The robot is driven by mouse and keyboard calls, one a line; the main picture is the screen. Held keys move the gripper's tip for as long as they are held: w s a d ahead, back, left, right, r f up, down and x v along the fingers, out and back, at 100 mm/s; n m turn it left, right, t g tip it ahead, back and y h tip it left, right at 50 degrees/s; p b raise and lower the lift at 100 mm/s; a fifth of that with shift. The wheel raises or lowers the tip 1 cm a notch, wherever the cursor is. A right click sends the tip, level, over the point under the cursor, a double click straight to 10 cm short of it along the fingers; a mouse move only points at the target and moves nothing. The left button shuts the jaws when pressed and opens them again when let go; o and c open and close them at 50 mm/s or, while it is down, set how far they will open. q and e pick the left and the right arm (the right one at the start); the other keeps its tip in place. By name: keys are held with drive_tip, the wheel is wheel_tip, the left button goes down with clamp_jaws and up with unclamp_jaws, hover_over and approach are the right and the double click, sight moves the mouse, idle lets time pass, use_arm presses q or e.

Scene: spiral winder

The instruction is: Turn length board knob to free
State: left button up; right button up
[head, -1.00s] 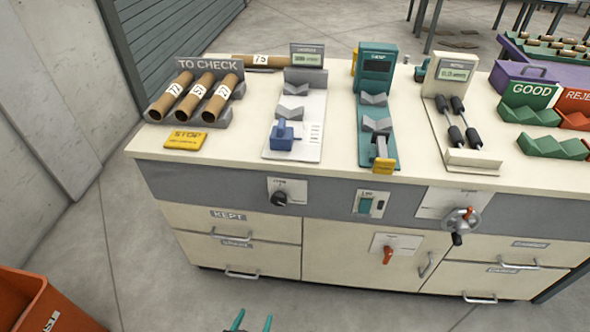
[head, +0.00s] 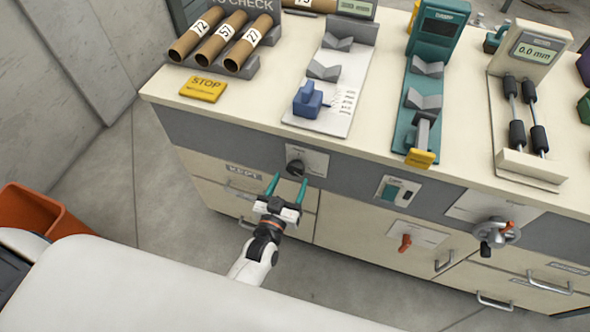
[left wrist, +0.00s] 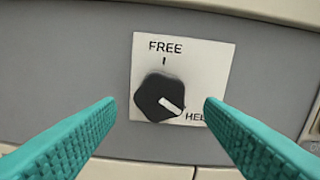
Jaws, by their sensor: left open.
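The black length board knob (head: 296,167) sits on a white plate (head: 316,160) on the grey front band of the bench. It also shows in the left wrist view (left wrist: 159,97), where its white pointer line is toward the HELD label at lower right. The FREE label (left wrist: 165,47) is above the knob with a tick mark under it. My left gripper (head: 288,182) is open, its teal fingers pointing at the knob. In the left wrist view the fingers (left wrist: 160,120) are on either side of the knob, apart from it. My right gripper is not in view.
The length board (head: 340,90) with its blue stop (head: 307,99) lies on the bench above the knob. The KEPT drawer (head: 205,170) is below left.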

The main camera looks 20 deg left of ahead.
sight(294, 172)
use_arm(q)
drive_tip(key=shift+w+d, duration=0.15)
drive_tip(key=shift+w, duration=2.1)
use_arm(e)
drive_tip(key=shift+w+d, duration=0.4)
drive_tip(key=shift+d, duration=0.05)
use_arm(q)
drive_tip(key=c, duration=1)
drive_tip(key=shift+o, duration=0.2)
